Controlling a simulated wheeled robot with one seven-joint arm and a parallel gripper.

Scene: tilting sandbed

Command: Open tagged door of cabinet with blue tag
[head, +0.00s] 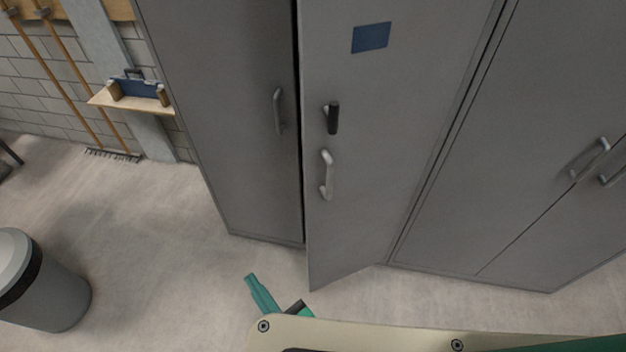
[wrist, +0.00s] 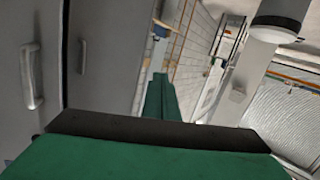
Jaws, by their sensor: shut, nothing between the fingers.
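The blue tag (head: 371,37) is on the upper part of a grey cabinet door (head: 375,120) in the head view. This door stands partly open, its left edge swung out toward me. It carries a dark lever (head: 333,117) and a silver bar handle (head: 327,175) below it. My green gripper (head: 252,279) is low, in front of the cabinet and left of the door's bottom corner, apart from the handle. In the wrist view the gripper (wrist: 159,80) is shut and empty, and two bar handles show at left; the tag is out of sight there.
A left cabinet door (head: 235,120) with its own handle is closed beside the tagged door. More grey cabinets (head: 530,110) stand at right. A bin (head: 45,280) stands on the floor at left. A small shelf (head: 135,101) and rakes are by the wall. Floor between is clear.

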